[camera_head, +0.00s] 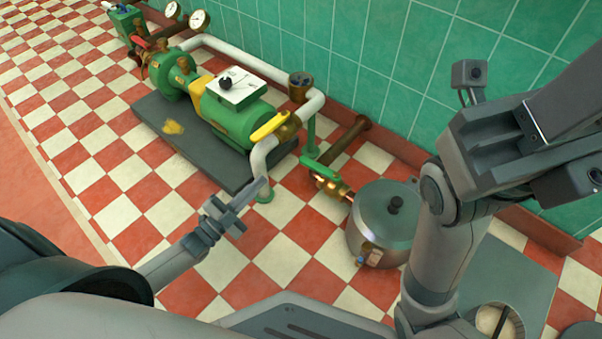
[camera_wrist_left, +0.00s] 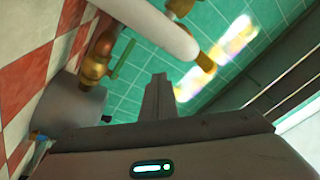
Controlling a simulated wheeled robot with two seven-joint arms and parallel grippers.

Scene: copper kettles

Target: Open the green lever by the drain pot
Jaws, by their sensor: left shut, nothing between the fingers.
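The green lever (camera_head: 328,153) sits on a brass valve (camera_head: 331,184) beside the drain pot (camera_head: 382,228), a lidded metal pot on the floor. In the left wrist view the green lever (camera_wrist_left: 123,58) stands out from the brass valve (camera_wrist_left: 95,65), with the grey pot (camera_wrist_left: 75,103) below it. My left gripper (camera_head: 264,185) is shut and empty, left of the lever and clearly apart from it. Its closed fingers also show in the left wrist view (camera_wrist_left: 158,97).
A green pump (camera_head: 236,118) stands on a dark plinth (camera_head: 180,140). A white pipe (camera_head: 312,108) with a yellow lever (camera_head: 270,127) comes down close to my left gripper. A tiled green wall (camera_head: 330,45) closes the back. Checkered floor (camera_head: 285,245) lies open left of the pot.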

